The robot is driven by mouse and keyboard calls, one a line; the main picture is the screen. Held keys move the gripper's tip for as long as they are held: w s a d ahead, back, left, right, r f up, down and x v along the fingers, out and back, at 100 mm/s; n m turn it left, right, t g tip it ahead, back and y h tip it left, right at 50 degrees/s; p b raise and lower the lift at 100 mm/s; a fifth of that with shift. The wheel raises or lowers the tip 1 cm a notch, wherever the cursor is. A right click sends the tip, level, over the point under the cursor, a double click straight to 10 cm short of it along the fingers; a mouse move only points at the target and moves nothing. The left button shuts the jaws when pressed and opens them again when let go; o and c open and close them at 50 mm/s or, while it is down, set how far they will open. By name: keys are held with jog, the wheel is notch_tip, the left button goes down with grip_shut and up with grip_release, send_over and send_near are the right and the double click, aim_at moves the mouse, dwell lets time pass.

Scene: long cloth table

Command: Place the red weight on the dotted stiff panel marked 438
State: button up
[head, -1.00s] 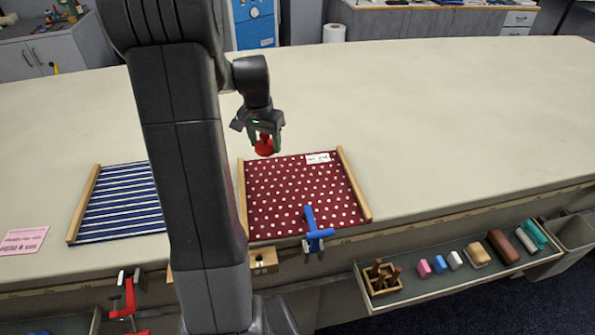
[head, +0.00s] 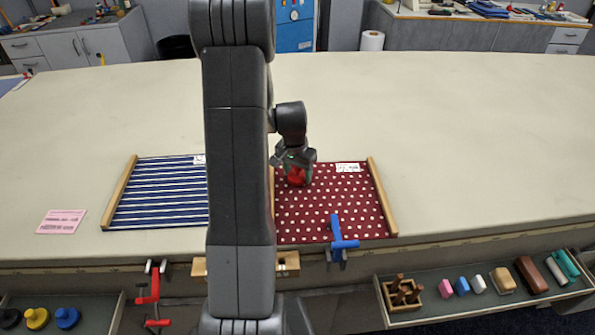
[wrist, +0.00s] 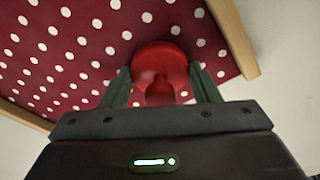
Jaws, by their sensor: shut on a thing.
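The red weight (head: 296,177) is held between the fingers of my gripper (head: 295,170), over the upper left part of the red panel with white dots (head: 325,215). In the wrist view the weight (wrist: 160,66) sits between the two green fingers of my gripper (wrist: 160,88), with the dotted panel (wrist: 60,50) behind it. I cannot tell whether the weight touches the panel. The panel lies on the table with wooden strips at its sides and a white label (head: 348,168), whose number is too small to read.
A blue striped panel (head: 158,195) lies to the left, partly behind my arm. A blue clamp (head: 338,240) grips the front edge at the dotted panel. A red clamp (head: 153,290), a pink card (head: 61,221) and a tray (head: 440,311) of several items are nearby. The table behind is clear.

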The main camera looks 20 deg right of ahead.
aim_at(295, 177)
jog(key=shift+f, duration=0.1)
jog(key=o, duration=1.3)
jog(key=r, duration=0.8)
jog(key=s+a+r+b, duration=0.1)
jog(key=r, duration=0.3)
jog(key=shift+a, duration=0.1)
